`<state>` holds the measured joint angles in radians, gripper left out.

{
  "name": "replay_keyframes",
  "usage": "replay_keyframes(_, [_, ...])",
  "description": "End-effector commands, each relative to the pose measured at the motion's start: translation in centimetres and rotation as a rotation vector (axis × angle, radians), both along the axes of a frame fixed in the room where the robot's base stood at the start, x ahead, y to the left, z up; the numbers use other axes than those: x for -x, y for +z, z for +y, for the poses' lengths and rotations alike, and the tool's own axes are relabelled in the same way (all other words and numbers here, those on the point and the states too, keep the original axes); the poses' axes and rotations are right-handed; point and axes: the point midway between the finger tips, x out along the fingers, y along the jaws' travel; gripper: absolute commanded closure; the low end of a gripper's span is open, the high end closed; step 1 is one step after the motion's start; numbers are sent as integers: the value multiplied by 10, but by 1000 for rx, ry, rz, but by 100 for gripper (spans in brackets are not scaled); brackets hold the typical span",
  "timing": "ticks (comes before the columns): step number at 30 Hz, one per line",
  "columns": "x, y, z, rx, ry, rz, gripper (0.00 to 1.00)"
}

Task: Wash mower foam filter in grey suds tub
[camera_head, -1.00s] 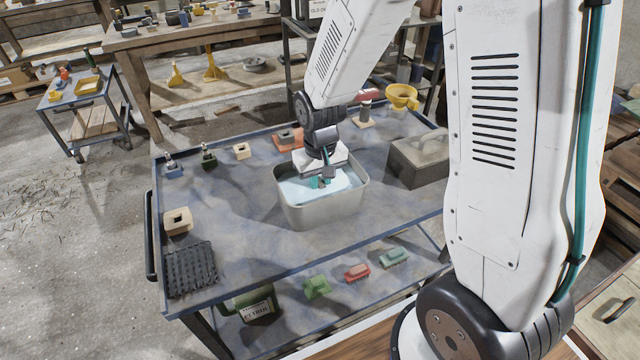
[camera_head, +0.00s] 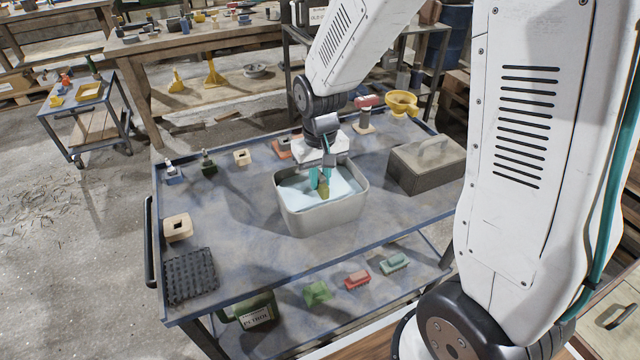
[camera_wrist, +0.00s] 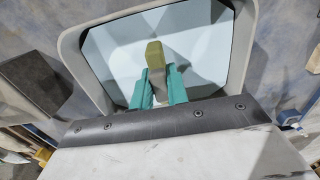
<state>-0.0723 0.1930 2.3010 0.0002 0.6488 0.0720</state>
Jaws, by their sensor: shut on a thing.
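The grey suds tub (camera_head: 326,216) stands on the blue cart top and holds pale blue liquid. My gripper (camera_head: 321,178) points down over the tub, its teal fingers shut on an olive-yellow foam filter (camera_head: 323,188). In the wrist view the filter (camera_wrist: 155,54) sticks out beyond the teal fingertips (camera_wrist: 157,84), inside the outline of the tub's rim (camera_wrist: 240,40). The filter appears at or just above the liquid; I cannot tell whether it touches it.
A lidded grey box (camera_head: 427,165) stands right of the tub. A black ribbed mat (camera_head: 190,276) lies at the cart's front left corner. Tan blocks (camera_head: 178,228) and small bottles (camera_head: 208,162) line the left and back. Brushes (camera_head: 358,280) sit on the lower shelf.

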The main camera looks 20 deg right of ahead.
Motion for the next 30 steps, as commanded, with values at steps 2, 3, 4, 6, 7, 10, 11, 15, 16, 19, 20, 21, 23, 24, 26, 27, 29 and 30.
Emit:
replay_keyframes(2, [0, 7, 0, 0, 0, -2, 100])
replay_keyframes(3, [0, 10, 0, 0, 0, -2, 100])
replay_keyframes(4, [0, 13, 0, 0, 0, -2, 100])
replay_keyframes(6, [0, 18, 0, 0, 0, -2, 100])
replay_keyframes(7, [0, 20, 0, 0, 0, -1, 100])
replay_keyframes(10, [0, 28, 0, 0, 0, -2, 100])
replay_keyframes(11, [0, 31, 0, 0, 0, -2, 100])
replay_keyframes(15, [0, 42, 0, 0, 0, -2, 100])
replay_keyframes(16, [0, 45, 0, 0, 0, -2, 100])
replay_keyframes(19, [0, 52, 0, 0, 0, -2, 100])
replay_keyframes(20, [0, 55, 0, 0, 0, -2, 100])
replay_keyframes(21, [0, 58, 0, 0, 0, -1, 100])
replay_keyframes(23, [0, 63, 0, 0, 0, -2, 100])
replay_keyframes(24, [0, 66, 0, 0, 0, -2, 100])
replay_keyframes(26, [0, 71, 0, 0, 0, -1, 100])
replay_keyframes(27, [0, 74, 0, 0, 0, -1, 100])
replay_keyframes(29, [0, 79, 0, 0, 0, -2, 100])
replay_keyframes(30, [0, 82, 0, 0, 0, -2, 100])
